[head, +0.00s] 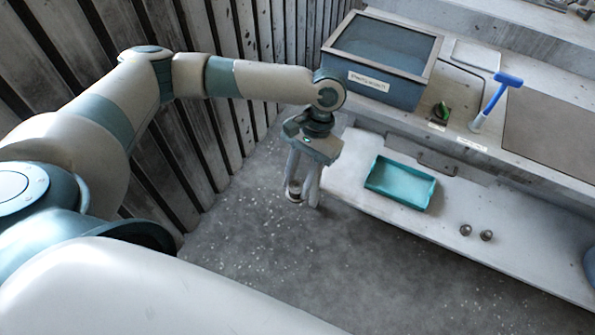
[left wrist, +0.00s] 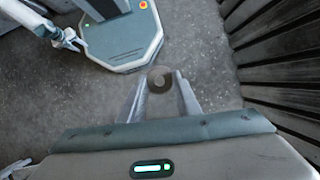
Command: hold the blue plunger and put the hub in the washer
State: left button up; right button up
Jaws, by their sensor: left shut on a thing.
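My left gripper (head: 303,190) points down over the floor, left of the lower bench, shut on a small round grey part, seemingly the hub (head: 294,190).
An empty teal tray (head: 403,203) lies on the lower bench (head: 345,190). Two small round metal pieces (head: 476,233) lie to its right. A green knob (head: 440,112) sits between box and plunger. A slatted wall (head: 215,135) runs behind my left arm. The floor below is clear.

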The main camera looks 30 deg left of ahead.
pick_arm(q)
jog(key=w+d+r+m+t+p, duration=0.1)
jog(key=w+r+m+t+p, duration=0.1)
jog(key=w+r+m, duration=0.4)
jog(key=w+d+r+m+t+y+p, duration=0.1)
jog(key=w+r+m, duration=0.5)
jog(key=w+m, duration=0.6)
jog(key=w+d+r+m+t+y+p, duration=0.1)
jog(key=w+r+m+t+p, duration=0.4)
jog(key=w, duration=0.5)
jog(key=d+r+m, duration=0.1)
jog(key=r+m, duration=0.1)
jog(key=m, duration=0.1)
jog(key=shift+d+m, duration=0.15)
jog(key=shift+m, duration=0.25)
pick_arm(e)
notch_tip(320, 180, up, 8)
jog(key=shift+r, duration=0.25)
pick_arm(q)
jog(key=shift+w, duration=0.1)
pick_arm(e)
jog(key=shift+o, duration=0.3)
